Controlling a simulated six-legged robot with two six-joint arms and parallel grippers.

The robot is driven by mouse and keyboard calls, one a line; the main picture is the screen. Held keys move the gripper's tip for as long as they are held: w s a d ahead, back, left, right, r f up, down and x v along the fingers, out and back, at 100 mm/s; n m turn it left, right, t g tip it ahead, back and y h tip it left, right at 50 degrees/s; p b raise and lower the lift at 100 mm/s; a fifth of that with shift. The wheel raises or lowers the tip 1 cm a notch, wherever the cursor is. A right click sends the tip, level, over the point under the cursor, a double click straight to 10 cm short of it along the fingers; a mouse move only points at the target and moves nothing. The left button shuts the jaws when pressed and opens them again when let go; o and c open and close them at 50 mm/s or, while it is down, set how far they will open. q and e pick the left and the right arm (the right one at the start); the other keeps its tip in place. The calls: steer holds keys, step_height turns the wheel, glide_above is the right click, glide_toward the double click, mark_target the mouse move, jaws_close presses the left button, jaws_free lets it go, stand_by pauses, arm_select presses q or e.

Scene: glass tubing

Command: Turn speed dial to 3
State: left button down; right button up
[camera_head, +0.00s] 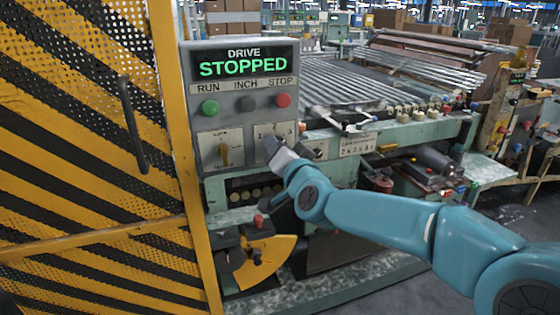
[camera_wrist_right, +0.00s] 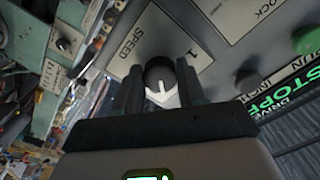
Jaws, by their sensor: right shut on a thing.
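The speed dial (camera_wrist_right: 158,74) is a dark round knob with a white pointer mark, on a pale plate (camera_wrist_right: 128,72) lettered SPEED. A numeral that looks like 1 shows beside it; other numerals are hidden or unreadable. My right gripper (camera_wrist_right: 160,88) is shut on the dial, one finger on each side. In the head view, my right gripper (camera_head: 272,148) is at the right-hand plate (camera_head: 286,129) under the buttons and hides the dial. My left gripper is not in view.
The control panel has a green button (camera_head: 210,108), a dark one (camera_head: 247,103) and a red one (camera_head: 283,100). The display (camera_head: 243,66) reads DRIVE STOPPED. A striped yellow-black guard (camera_head: 75,190) stands close on the left.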

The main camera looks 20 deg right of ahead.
steer(key=shift+a+f+m+b, duration=0.1)
steer(key=shift+m+b, duration=1.1)
steer(key=shift+m, duration=0.7)
steer(key=o, duration=1.1)
steer(key=shift+c, duration=0.2)
steer(key=shift+s, duration=0.1)
steer(key=s, duration=1.6)
steer(key=shift+d, duration=0.3)
